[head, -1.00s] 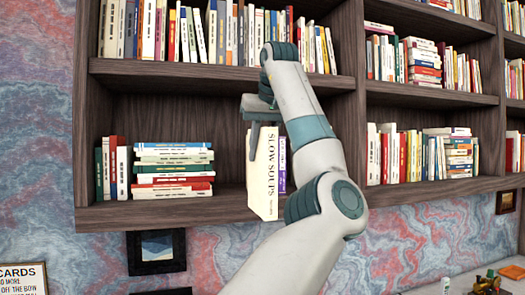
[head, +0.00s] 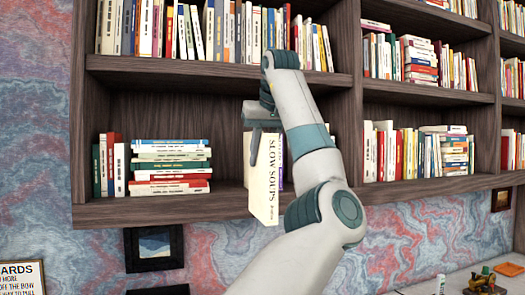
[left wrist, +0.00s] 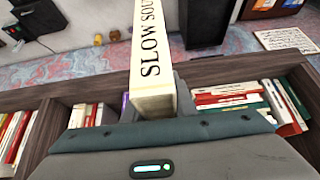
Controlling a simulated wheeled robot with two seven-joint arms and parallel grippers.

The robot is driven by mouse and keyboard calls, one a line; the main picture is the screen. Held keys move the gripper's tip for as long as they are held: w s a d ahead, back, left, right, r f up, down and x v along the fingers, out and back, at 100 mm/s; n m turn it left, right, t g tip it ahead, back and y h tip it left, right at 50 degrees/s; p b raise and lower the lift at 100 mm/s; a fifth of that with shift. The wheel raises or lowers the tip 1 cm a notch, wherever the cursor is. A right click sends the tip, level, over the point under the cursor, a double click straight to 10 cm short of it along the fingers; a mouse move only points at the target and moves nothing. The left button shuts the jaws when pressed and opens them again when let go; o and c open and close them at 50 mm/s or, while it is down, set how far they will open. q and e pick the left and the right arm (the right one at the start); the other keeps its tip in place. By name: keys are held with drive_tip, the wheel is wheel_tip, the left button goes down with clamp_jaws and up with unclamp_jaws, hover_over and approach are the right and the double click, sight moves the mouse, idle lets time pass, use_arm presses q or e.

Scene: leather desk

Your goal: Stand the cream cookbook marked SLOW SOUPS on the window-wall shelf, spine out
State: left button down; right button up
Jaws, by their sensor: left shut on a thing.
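The cream cookbook (head: 264,178) marked SLOW SOUPS is upright in the head view, its lettered spine facing out toward me. My left gripper (head: 254,145) is shut on its upper part. The book is at the front of the lower shelf (head: 205,209), and its bottom end shows in front of the shelf's edge. I cannot tell how far in it reaches. In the left wrist view the book (left wrist: 154,60) sticks out from the gripper (left wrist: 155,110) with its spine lettering visible. My right gripper is not in view.
A purple-spined book (head: 284,168) stands close to the right of the cookbook, partly hidden by my arm. A flat stack of books (head: 171,166) and several upright books (head: 112,165) are to the left. Bare shelf lies between stack and cookbook.

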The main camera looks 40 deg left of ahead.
use_arm(q)
drive_tip(key=w+d+f+m+b, duration=0.1)
drive_tip(key=w+d+f+b, duration=0.15)
drive_tip(key=f, duration=0.55)
drive_tip(key=w+d+f+b, duration=0.1)
drive_tip(key=w+f, duration=0.2)
drive_tip(key=f, duration=0.5)
drive_tip(key=w+d+f+m+b, duration=0.1)
drive_tip(key=w+f, duration=0.2)
drive_tip(key=f, duration=0.5)
drive_tip(key=d+f+m+t+h+b, duration=0.15)
drive_tip(key=d+f, duration=0.25)
drive_tip(key=f, duration=0.7)
drive_tip(key=d+f+m+t+b, duration=0.1)
drive_tip(key=d+f+m+b, duration=0.2)
drive_tip(key=f, duration=0.8)
drive_tip(key=s+d+f+m+h+b, duration=0.1)
drive_tip(key=s+d+f, duration=0.2)
drive_tip(key=d+f, duration=0.45)
drive_tip(key=s+d+f+m+h+b, duration=0.15)
drive_tip(key=d+f, duration=0.25)
drive_tip(key=f, duration=0.6)
drive_tip(key=s+d+f+m+t+h+b, duration=0.1)
drive_tip(key=s+d+f+m+b, duration=0.2)
drive_tip(key=s+d+f, duration=0.9)
drive_tip(key=shift+s+d+f+m+h, duration=0.3)
drive_tip(key=shift+s+f+h, duration=0.1)
drive_tip(key=shift+s+f, duration=0.15)
drive_tip(key=shift+w, duration=0.1)
